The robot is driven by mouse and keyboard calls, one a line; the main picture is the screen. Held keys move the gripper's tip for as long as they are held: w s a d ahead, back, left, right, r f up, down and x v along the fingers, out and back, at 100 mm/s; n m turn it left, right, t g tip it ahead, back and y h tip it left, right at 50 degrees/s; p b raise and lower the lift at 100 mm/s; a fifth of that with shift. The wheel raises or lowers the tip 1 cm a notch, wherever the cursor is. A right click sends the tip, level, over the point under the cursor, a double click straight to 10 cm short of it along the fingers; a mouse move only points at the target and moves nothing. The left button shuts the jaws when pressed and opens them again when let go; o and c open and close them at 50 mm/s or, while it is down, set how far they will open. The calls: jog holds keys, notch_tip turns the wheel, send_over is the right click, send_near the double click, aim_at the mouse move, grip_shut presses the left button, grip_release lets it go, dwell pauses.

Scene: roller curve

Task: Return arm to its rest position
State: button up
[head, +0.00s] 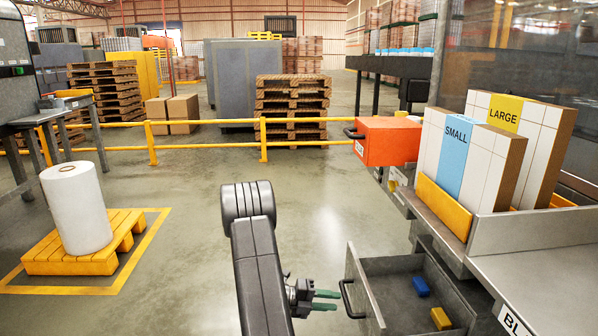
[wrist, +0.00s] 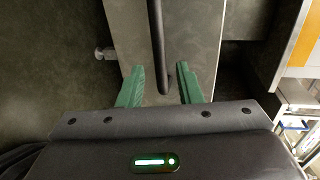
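My gripper (head: 326,299) is at the end of my arm, low and just left of the open drawer in the head view. Its green fingers point right toward the drawer's dark handle (head: 350,298). In the wrist view, my gripper (wrist: 160,86) has its two fingers spread apart with nothing between the tips. The dark handle (wrist: 160,45) lies ahead of the gap between them, over the grey drawer front (wrist: 128,30). The handle looks free of the fingers.
The open drawer (head: 385,310) holds a blue block (head: 420,286) and a yellow block (head: 441,318). An orange drawer (head: 388,141) juts out above. SMALL and LARGE boxes stand on the counter at right. A white roll (head: 76,210) stands on a yellow pallet at left. The middle floor is clear.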

aim_at(348, 303)
jog(key=shift+b+x, duration=0.5)
jog(key=shift+x, duration=2.45)
